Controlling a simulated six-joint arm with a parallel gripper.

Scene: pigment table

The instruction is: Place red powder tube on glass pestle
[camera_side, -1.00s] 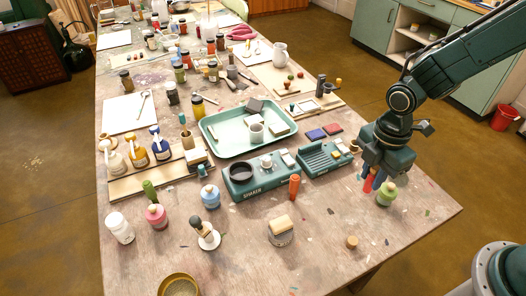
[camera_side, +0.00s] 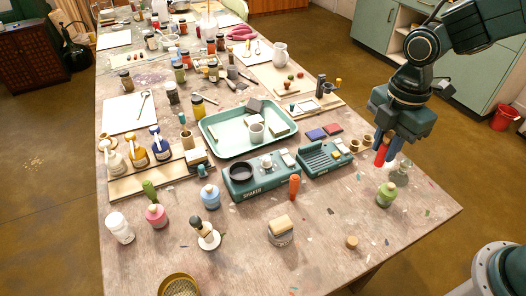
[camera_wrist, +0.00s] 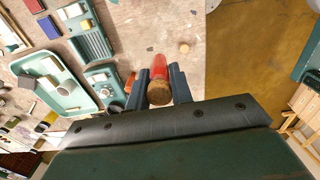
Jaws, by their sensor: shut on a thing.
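The red powder tube (camera_side: 381,154) is held upright above the right side of the table. My gripper (camera_side: 388,156) is shut on it, with dark blue fingers on either side. The wrist view shows the tube's red body (camera_wrist: 158,68) and its cork end (camera_wrist: 159,93) between the fingers (camera_wrist: 160,72). A clear, greenish glass piece, apparently the glass pestle (camera_side: 401,172), stands on the table just below and to the right of the tube. The tube appears apart from it. The wrist view does not clearly show the pestle.
A green bottle (camera_side: 387,195) stands in front of the glass piece. Small brown pots (camera_side: 367,142) stand behind left. A ridged green rack (camera_side: 325,160) and shaker unit (camera_side: 262,177) lie further left. A cork (camera_side: 352,242) lies near the front edge; the table's right corner is clear.

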